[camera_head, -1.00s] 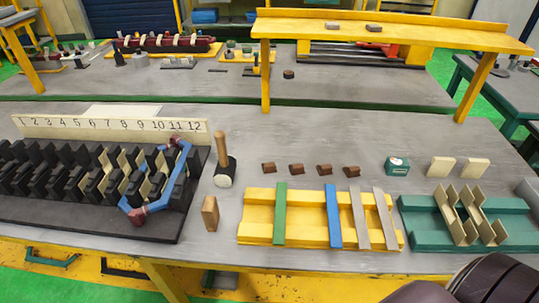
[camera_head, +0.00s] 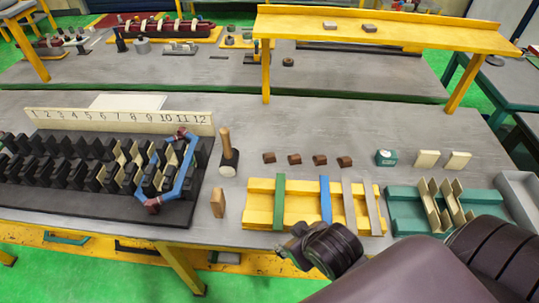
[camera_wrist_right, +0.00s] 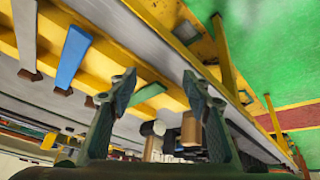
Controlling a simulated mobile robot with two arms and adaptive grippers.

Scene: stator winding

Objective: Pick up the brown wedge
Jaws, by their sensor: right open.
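A brown upright wooden block, wedge-like (camera_head: 218,203), stands on the bench left of the yellow tray, in front of the mallet. It also shows in the right wrist view (camera_wrist_right: 191,129), beyond the fingers. Several small dark brown blocks (camera_head: 294,159) lie in a row behind the yellow tray; which brown piece is the wedge I cannot tell for sure. My right gripper (camera_head: 290,243) is by the bench's front edge, right of the upright block and apart from it. In the right wrist view the gripper (camera_wrist_right: 160,95) is open and empty. My left gripper is out of view.
A mallet (camera_head: 229,158) stands behind the upright block. The black stator rack (camera_head: 100,208) with a blue coil (camera_head: 185,170) lies left. The yellow tray (camera_head: 262,212) holds colored strips; a green tray (camera_head: 405,215) is right. Bare bench surrounds the upright block.

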